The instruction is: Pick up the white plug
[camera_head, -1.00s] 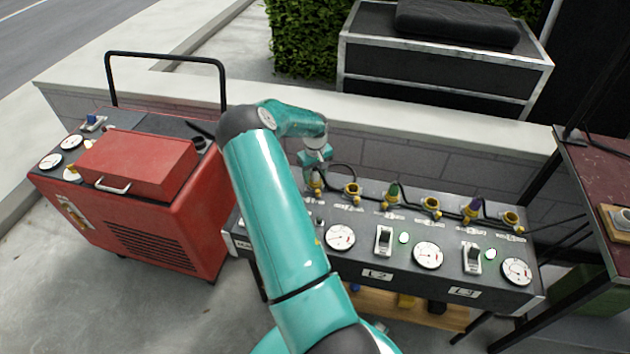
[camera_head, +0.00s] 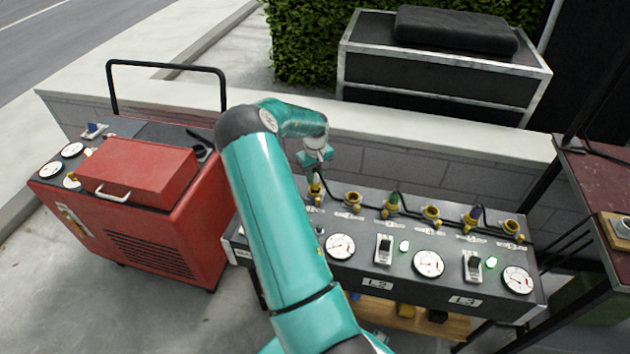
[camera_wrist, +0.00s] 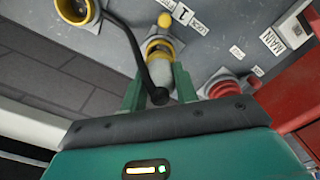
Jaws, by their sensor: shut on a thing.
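The white plug (camera_wrist: 160,68) is a pale cylinder between the two fingers of my gripper (camera_wrist: 158,90) in the wrist view. The gripper is shut on it. The plug's far end is at the mouth of a yellow socket (camera_wrist: 158,46) with a raised yellow lid; I cannot tell how deep it sits. In the head view my gripper (camera_head: 316,162) is above the left end of the grey panel's back row, and the plug is too small there to make out.
The grey panel (camera_head: 450,292) carries gauges, switches and several yellow sockets, with green (camera_head: 392,200) and purple (camera_head: 474,212) plugs to the right. A red socket (camera_wrist: 224,86) lies beside my gripper. A red machine (camera_head: 165,235) stands left; a low wall (camera_head: 430,165) runs behind.

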